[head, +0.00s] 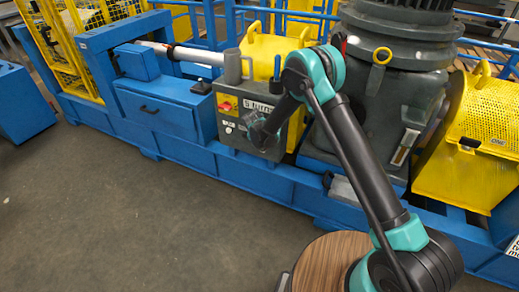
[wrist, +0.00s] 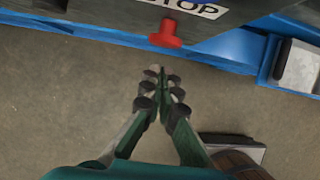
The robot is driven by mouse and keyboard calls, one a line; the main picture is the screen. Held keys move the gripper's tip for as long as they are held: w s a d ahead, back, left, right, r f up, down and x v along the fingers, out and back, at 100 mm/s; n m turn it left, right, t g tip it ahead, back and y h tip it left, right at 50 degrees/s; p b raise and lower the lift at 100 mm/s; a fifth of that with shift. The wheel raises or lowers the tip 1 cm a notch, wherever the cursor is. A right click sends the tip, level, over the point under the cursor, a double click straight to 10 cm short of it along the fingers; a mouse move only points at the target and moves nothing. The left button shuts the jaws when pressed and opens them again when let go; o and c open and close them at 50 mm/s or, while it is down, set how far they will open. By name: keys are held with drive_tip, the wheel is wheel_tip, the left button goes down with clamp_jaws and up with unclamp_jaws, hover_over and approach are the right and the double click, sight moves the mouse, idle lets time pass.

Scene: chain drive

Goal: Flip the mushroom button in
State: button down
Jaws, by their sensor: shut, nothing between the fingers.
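The red mushroom button (wrist: 166,34) sticks out from a dark grey panel, beside a white label reading STOP, in the wrist view. My gripper (wrist: 162,74) is shut and empty. Its fingertips point towards the button and appear a little short of it, apart from it. In the head view my gripper (head: 262,132) is in front of the grey control box (head: 238,138) and hides part of its face. A red knob on a yellow plate (head: 227,104) shows on the box's left; I cannot tell whether it is the same button.
A blue machine frame (head: 190,165) runs along the floor under the box. A large grey motor housing (head: 385,115) and a yellow perforated guard (head: 470,140) stand to the right. The concrete floor (head: 110,220) in front is clear.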

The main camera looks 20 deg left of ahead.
drive_tip(key=shift+w, duration=0.9)
